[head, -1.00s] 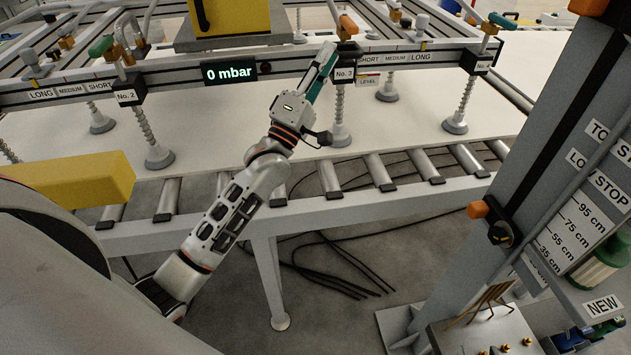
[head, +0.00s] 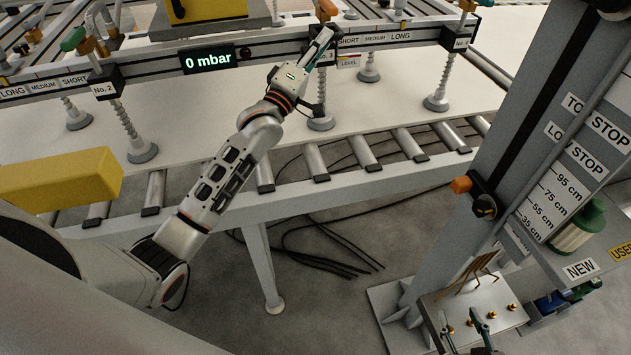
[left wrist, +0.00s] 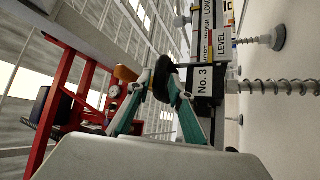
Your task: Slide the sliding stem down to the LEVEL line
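The sliding stem of station No. 3 has an orange top (head: 326,10) and a spring with a grey suction pad (head: 321,122) below the beam. A small LEVEL label (head: 348,62) is beside it; it also shows in the left wrist view (left wrist: 223,42). My left gripper (head: 325,38) is at station No. 3. In the left wrist view, its teal fingers (left wrist: 157,75) slope together on either side of a black knob (left wrist: 163,85) beside the No. 3 block (left wrist: 203,82). My right gripper (head: 466,330) shows partly at the bottom edge, its fingers apart and empty.
The gantry beam carries a display reading 0 mbar (head: 208,60) and station No. 2 (head: 105,87). A pale board (head: 220,125) lies under the pads on a roller conveyor. A grey post with an orange-ended clamp (head: 472,192) stands at right. Cables lie on the floor.

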